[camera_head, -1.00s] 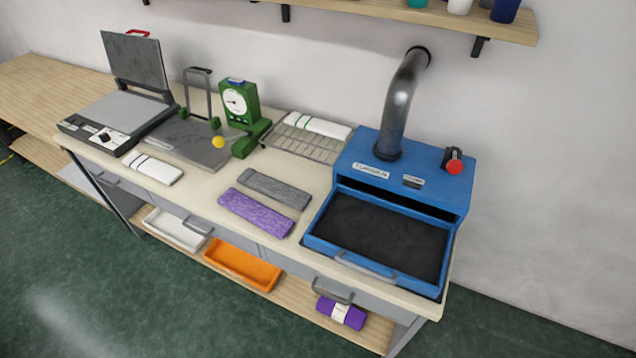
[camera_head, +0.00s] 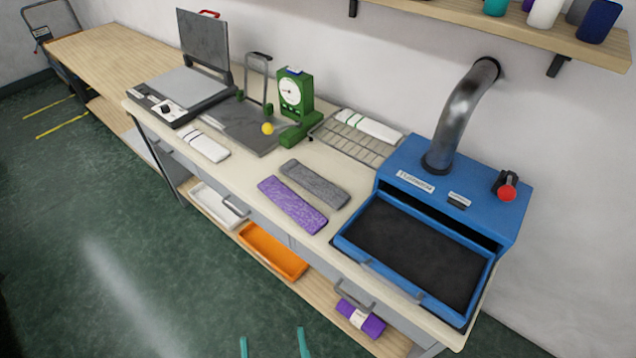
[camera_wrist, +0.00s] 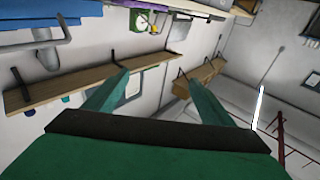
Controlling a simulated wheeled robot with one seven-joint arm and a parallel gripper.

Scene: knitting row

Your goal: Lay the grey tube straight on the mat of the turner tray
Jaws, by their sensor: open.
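The grey tube (camera_head: 315,184) lies flat on the table, beside the purple tube (camera_head: 292,205). The turner tray (camera_head: 346,246) is pulled out at the front of the blue box, and its dark mat (camera_head: 415,252) is bare. My gripper (camera_head: 274,345) shows only as two teal fingertips at the bottom edge of the head view, apart and empty, in front of the table. In the wrist view my gripper (camera_wrist: 156,85) is also open with nothing between its fingers, and that view looks tilted over, toward the wall and shelf.
The blue box (camera_head: 460,190) has a metal pipe (camera_head: 462,118) and a red knob (camera_head: 507,193). A wire rack (camera_head: 350,142) holds a white tube (camera_head: 368,126). A green dial gauge (camera_head: 295,95) and a flat press (camera_head: 190,90) stand left. An orange bin (camera_head: 272,252) sits on the lower shelf.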

